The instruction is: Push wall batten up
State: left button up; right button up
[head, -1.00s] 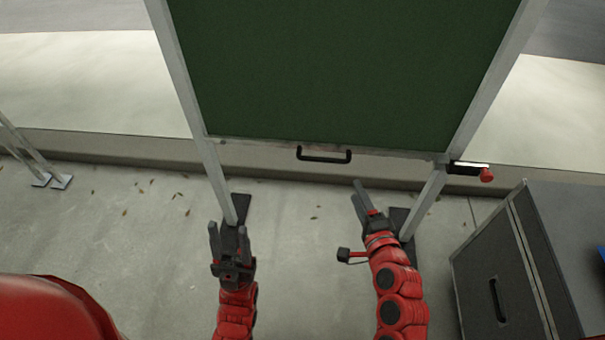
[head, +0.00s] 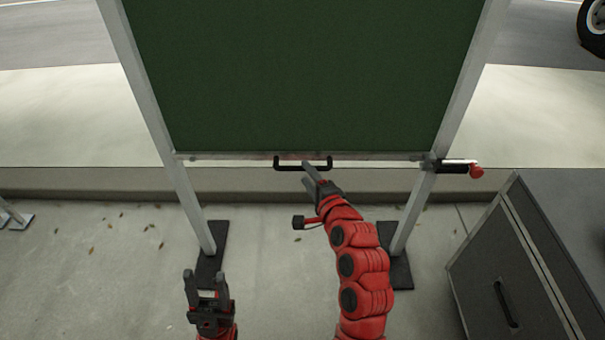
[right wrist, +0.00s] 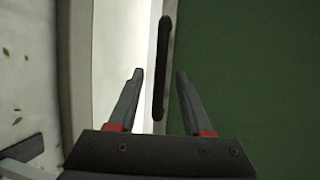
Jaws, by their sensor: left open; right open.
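The green panel (head: 310,80), which I take to be the wall batten, stands in a grey metal frame (head: 180,200). A black handle (head: 303,168) is on its lower edge. My right gripper (head: 309,172) is open at the handle in the head view. In the right wrist view the handle (right wrist: 162,68) lies ahead, between the lines of the two open fingers (right wrist: 160,75); I cannot tell whether they touch it. My left gripper (head: 206,275) is open and empty, low and to the left, apart from the panel.
A red-tipped black latch (head: 460,168) sticks out from the right post. A dark case (head: 530,260) stands at the right. Black feet (head: 212,255) carry the frame posts. Concrete floor (head: 90,265) at the left is mostly clear.

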jog(key=shift+b+x, duration=0.35)
jog(key=shift+x, duration=1.65)
grip_shut()
jog(key=shift+f, duration=0.1)
